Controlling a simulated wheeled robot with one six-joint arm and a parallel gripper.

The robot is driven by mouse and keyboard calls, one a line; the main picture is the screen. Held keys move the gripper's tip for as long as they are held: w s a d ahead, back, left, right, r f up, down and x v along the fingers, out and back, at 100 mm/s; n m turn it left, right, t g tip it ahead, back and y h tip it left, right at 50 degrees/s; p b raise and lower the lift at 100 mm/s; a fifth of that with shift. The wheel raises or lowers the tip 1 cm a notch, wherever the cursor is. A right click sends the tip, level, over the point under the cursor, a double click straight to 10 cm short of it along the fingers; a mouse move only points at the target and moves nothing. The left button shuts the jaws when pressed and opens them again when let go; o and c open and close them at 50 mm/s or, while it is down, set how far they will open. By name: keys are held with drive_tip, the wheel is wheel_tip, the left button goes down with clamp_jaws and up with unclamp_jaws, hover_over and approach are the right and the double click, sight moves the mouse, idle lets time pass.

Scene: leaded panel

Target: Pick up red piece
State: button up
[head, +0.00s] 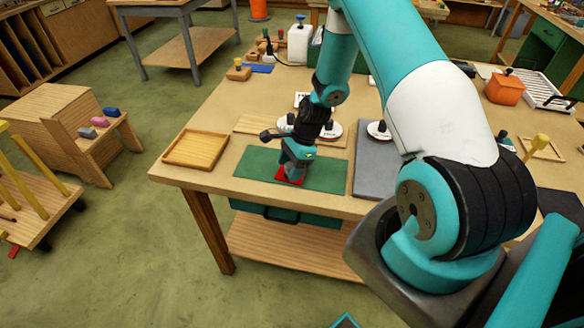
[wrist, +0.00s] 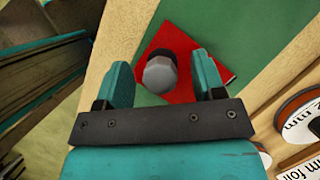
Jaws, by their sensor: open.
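The red piece (wrist: 181,92) is a flat red square lying on a green mat (wrist: 223,25). A grey and dark knob (wrist: 160,73) stands up from its middle. In the wrist view my gripper (wrist: 168,77) is open, with one teal finger on each side of the knob and gaps between. I cannot tell how high the fingertips are above the red plate. In the head view the red piece (head: 289,176) shows only partly under my gripper (head: 290,172), on the green mat (head: 330,174) near the table's front edge.
A shallow wooden tray (head: 196,149) sits left of the mat. A grey board (head: 376,172) lies to its right. White labelled discs (head: 379,130) with dark knobs stand behind. An orange container (head: 505,89) is at the right.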

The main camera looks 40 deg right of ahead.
sight(290, 165)
drive_tip(key=c, duration=1)
drive_tip(key=shift+o, duration=0.2)
wheel_tip(290, 165, up, 20)
drive_tip(key=b, duration=0.3)
drive_tip(key=shift+b, duration=0.4)
